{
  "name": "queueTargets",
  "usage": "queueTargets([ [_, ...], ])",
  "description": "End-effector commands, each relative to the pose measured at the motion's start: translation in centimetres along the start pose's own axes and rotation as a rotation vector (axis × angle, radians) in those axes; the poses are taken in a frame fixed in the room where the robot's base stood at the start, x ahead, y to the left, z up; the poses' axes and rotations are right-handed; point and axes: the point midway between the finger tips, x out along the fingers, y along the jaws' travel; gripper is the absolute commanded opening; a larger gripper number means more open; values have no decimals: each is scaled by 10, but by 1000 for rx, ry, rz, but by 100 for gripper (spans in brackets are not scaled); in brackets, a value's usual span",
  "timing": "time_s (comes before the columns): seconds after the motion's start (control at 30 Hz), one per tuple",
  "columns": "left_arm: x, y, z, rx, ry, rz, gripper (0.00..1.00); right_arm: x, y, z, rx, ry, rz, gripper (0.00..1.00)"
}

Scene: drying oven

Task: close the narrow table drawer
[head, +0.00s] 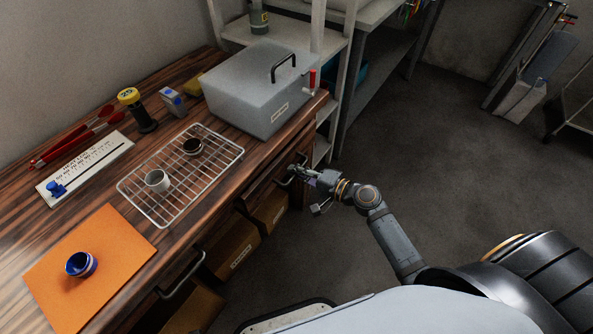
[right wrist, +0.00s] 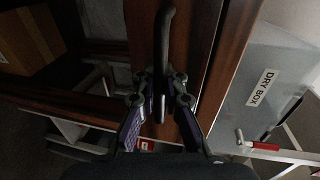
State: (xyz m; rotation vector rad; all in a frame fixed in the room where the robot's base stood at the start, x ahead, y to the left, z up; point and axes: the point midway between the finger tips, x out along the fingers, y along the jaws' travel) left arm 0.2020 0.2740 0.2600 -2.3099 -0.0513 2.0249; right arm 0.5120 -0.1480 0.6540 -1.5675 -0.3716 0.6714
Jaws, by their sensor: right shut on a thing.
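The narrow table drawer (head: 262,187) is in the front of the wooden table, below the right end of its top. Its dark bar handle (head: 286,182) sticks out from the drawer front; the handle also shows upright in the right wrist view (right wrist: 165,40). My right gripper (head: 304,174) is at this handle, with its fingers closed around the bar; in the right wrist view the fingertips (right wrist: 160,84) meet at the handle's lower part. How far the drawer stands out from the table is hard to tell. My left gripper is not in view.
A grey dry box (head: 250,95) stands on the table above the drawer, with a red-handled valve (head: 312,80). A wire rack (head: 150,195) and an orange mat (head: 110,235) lie on the top. Another drawer handle (head: 182,278) is nearer. Cardboard boxes (head: 230,250) sit below.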

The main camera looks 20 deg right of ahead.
Motion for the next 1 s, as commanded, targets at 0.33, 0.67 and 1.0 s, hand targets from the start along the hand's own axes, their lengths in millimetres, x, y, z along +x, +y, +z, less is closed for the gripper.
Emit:
queueTargets([
  [0.33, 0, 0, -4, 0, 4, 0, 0, 40, -9, 0, 0, 1, -5, 0],
  [0.67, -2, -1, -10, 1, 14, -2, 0, 43, -10, 0, -1, 0, -2, 8],
  [1.0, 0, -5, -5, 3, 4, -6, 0, 42, -9, 0, -1, 0, -1, 32],
])
